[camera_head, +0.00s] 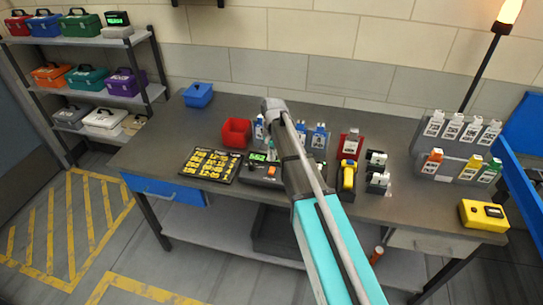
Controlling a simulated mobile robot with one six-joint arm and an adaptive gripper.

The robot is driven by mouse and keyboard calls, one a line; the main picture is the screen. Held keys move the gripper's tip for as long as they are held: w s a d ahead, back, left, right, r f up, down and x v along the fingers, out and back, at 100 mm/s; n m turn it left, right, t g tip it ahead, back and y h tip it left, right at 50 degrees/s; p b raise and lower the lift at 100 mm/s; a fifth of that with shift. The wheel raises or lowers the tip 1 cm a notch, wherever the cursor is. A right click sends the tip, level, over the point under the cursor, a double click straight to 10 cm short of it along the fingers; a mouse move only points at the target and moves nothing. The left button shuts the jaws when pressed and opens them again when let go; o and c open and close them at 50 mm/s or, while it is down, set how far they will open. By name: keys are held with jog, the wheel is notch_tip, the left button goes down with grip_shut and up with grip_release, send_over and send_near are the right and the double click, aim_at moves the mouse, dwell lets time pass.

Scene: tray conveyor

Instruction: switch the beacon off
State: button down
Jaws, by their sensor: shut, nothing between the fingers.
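The beacon (509,12) is a lamp glowing orange-white on top of a dark pole at the upper right, cut by the frame's top edge. A dark control box (257,171) with a green-lit display and an orange switch-like part (271,171) lies on the workbench, partly behind my arm. My arm reaches up from the bottom and bends over the bench. My gripper (271,150) points down just above or behind the box, mostly hidden by my arm link. It is shut and empty. I cannot tell whether it touches the box.
On the workbench (210,120) are a red bin (236,133), a blue bin (198,95), a panel with yellow labels (210,165), a yellow scanner-like tool (348,175), bottle racks (448,160) and a yellow device (483,215). Shelves with toolboxes (82,78) stand left.

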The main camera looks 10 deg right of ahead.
aim_at(270, 171)
jog(key=shift+s+a+f+b, duration=0.1)
jog(key=shift+s+f+b, duration=0.1)
jog(key=shift+f+b, duration=0.95)
jog(key=shift+s+f+b, duration=0.15)
jog(key=shift+f+b, duration=0.8)
jog(key=shift+f, duration=0.3)
jog(key=shift+a, duration=0.1)
